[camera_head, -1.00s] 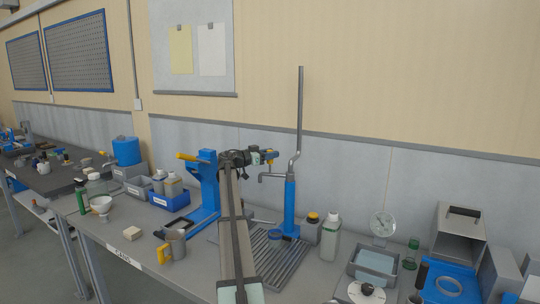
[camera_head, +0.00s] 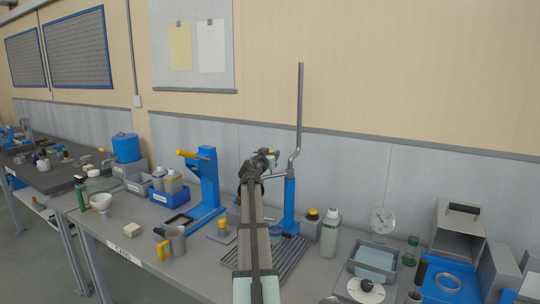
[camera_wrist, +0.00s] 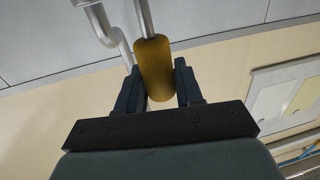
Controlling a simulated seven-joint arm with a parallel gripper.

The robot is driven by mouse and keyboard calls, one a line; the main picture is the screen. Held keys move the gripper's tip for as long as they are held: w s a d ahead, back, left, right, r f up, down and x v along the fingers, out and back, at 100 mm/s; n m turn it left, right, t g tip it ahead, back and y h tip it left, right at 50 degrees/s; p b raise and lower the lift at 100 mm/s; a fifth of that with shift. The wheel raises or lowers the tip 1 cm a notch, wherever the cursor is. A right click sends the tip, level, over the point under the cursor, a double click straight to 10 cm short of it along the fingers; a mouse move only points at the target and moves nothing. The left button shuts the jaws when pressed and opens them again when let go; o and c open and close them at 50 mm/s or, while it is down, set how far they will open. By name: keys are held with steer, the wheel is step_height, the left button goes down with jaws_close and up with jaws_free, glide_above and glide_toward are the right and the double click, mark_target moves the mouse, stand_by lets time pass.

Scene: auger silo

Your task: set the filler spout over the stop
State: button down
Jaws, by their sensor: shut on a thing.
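The filler is a blue post (camera_head: 290,207) on the bench with a tall bent grey pipe (camera_head: 299,110) rising from it. My gripper (camera_head: 270,156) is at the top of the post, just left of the pipe. In the wrist view my gripper (camera_wrist: 157,85) is shut on an ochre handle (camera_wrist: 155,66) on a grey rod. A bent grey pipe (camera_wrist: 104,25) shows beside the handle there. The spout is hidden behind my arm in the head view. I cannot pick out the stop for sure.
A ribbed grey drain grate (camera_head: 292,256) lies below the filler, partly behind my arm. A blue press (camera_head: 208,178) stands to the left and a white-capped bottle (camera_head: 330,234) to the right.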

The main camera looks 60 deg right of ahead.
steer(key=s, duration=0.2)
steer(key=s+a, duration=0.1)
steer(key=s, duration=0.2)
steer(key=shift+s+a+r, duration=0.15)
steer(key=shift+s+a, duration=0.05)
steer(key=shift+s, duration=0.05)
steer(key=shift+d+r, duration=0.15)
steer(key=shift+d, duration=0.05)
stand_by(0.5)
steer(key=c, duration=1.2)
jaws_free()
steer(key=shift+o, duration=0.6)
steer(key=shift+d, duration=0.25)
steer(key=shift+o, duration=1.2)
steer(key=shift+a+f, duration=0.2)
steer(key=shift+a, duration=0.2)
